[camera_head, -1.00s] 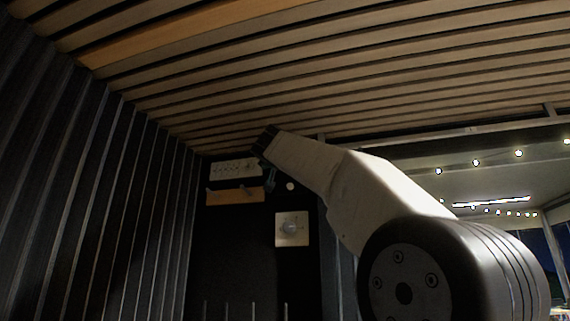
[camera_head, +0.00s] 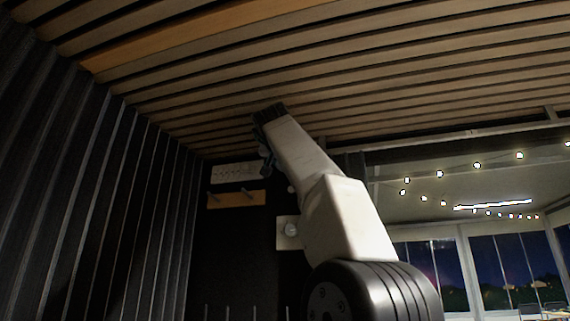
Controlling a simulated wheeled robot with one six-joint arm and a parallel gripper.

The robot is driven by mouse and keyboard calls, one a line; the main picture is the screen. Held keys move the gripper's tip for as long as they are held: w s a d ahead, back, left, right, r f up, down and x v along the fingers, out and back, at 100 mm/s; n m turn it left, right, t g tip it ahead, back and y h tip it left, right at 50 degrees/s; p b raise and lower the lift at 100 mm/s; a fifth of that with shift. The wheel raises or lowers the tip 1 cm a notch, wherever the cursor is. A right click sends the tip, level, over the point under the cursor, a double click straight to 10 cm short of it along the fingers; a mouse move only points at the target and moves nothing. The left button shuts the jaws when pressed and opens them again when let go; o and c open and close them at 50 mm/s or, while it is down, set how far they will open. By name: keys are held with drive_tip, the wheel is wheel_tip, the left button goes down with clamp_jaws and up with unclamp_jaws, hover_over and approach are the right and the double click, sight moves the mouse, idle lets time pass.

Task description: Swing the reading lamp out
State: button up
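I cannot make out a reading lamp for sure. A pale square plate with a round knob-like piece (camera_head: 289,231) is on the dark back wall, its right part hidden behind my arm; I cannot tell if it belongs to a lamp. A small round white spot shows just above it, partly covered by my arm. My arm reaches up from the lower right. My gripper (camera_head: 265,155) is a small dark, bluish shape at its far end, in front of the wall near the ceiling. Its fingers are too small and dark to read.
A wooden board with two pegs (camera_head: 236,199) and a pale marked strip (camera_head: 234,173) hang on the back wall. A ribbed dark wall (camera_head: 75,190) stands at left. The slatted ceiling (camera_head: 400,70) is close above my arm. Windows and string lights are at right.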

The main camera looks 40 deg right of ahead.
drive_tip(key=shift+r, duration=0.1)
idle(0.3)
drive_tip(key=o, duration=1)
drive_tip(key=shift+v, duration=3.95)
